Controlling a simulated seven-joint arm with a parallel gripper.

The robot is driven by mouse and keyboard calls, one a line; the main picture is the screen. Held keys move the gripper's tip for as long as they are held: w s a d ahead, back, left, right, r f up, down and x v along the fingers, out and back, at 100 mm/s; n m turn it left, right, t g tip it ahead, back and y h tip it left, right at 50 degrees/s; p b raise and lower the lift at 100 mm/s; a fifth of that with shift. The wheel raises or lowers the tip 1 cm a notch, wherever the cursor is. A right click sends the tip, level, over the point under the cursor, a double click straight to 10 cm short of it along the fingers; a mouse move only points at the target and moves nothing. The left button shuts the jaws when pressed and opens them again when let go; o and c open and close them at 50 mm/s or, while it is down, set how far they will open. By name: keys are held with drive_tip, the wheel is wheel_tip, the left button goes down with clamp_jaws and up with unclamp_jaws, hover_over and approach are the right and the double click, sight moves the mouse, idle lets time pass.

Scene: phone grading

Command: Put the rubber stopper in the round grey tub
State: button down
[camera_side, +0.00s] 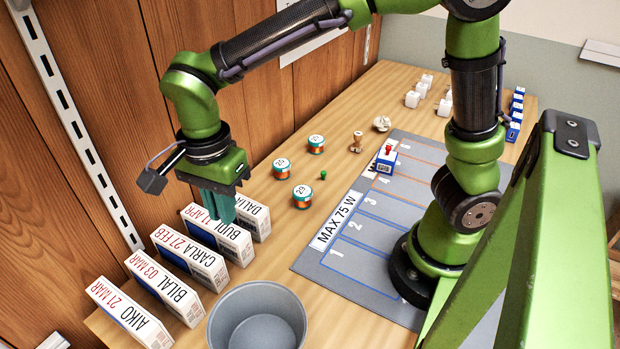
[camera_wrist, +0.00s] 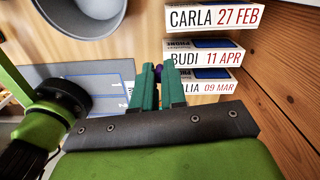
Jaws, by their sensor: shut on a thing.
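The round grey tub (camera_side: 257,318) stands at the near edge of the table and looks empty where its inside shows. It also shows at the top left of the wrist view (camera_wrist: 88,22). My gripper (camera_side: 221,216) is over the row of name-labelled boxes, above and left of the tub. In the wrist view, its green fingers (camera_wrist: 158,80) are shut on a small purple piece (camera_wrist: 158,69), which I take to be the rubber stopper. Most of it is hidden between the fingers. In the side view, the fingers hide it.
Upright labelled boxes (camera_side: 190,255) stand close below and around my gripper. Orange-and-teal coils (camera_side: 302,197) and a small green peg (camera_side: 323,175) stand right of it. A grey mat (camera_side: 340,262) with numbered lanes lies further right. Bare wood lies between the boxes and the mat.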

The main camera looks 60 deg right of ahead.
drive_tip(key=s+a+n, duration=0.5)
drive_tip(key=s+a, duration=0.3)
drive_tip(key=s, duration=0.4)
drive_tip(key=shift+w+a+f, duration=0.1)
drive_tip(key=shift+f, duration=2.45)
drive_tip(key=shift+w+a+f, duration=0.1)
drive_tip(key=shift+f, duration=2.4)
drive_tip(key=c, duration=1.1)
unclamp_jaws()
wheel_tip(320, 180, up, 7)
